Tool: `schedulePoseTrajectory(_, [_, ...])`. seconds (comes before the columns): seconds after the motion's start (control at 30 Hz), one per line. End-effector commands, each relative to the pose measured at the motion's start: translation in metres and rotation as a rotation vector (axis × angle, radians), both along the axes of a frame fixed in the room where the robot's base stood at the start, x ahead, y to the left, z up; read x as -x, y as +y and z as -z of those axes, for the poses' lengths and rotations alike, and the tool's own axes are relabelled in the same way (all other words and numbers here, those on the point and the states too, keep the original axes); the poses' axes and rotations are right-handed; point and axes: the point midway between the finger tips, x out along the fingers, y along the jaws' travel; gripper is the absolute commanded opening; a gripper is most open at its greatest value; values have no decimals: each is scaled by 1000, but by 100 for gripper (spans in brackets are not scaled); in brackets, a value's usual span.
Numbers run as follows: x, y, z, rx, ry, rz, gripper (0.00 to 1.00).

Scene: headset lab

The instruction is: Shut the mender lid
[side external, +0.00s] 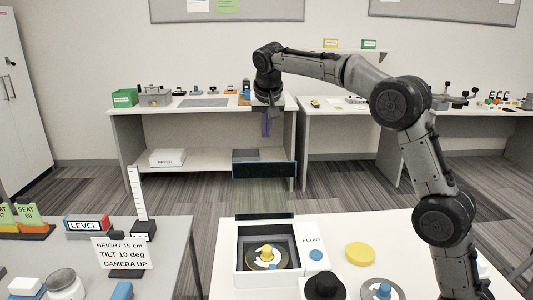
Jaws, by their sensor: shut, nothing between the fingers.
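The mender is a white box (240,240) marked FLUID at the bottom centre, with its dark square well uncovered. A disc with a yellow knob (266,252) sits inside. Behind the well, a dark bar (264,216) and a wider dark, blue-edged panel (264,170) above it line up. They look like the lid standing open with a see-through middle, though I cannot be sure. My gripper (266,132) points down above the panel in the picture, shut and empty. Its distance in depth from the panel cannot be told.
A yellow disc (360,254), a black round-topped item (325,286) and a blue button (316,255) are right of the well. A grey table (175,235) at left holds a height ruler (138,195) and a sign (122,253). Workbenches stand behind.

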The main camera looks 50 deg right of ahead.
Motion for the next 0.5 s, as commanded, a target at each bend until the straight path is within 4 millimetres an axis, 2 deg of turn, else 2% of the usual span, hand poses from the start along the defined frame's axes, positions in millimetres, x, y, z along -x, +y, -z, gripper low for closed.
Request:
schedulePoseTrajectory(0.17, [-4,-6,15,0,8,3,0])
schedulePoseTrajectory(0.5, [-24,-27,73,-2,9,4,0])
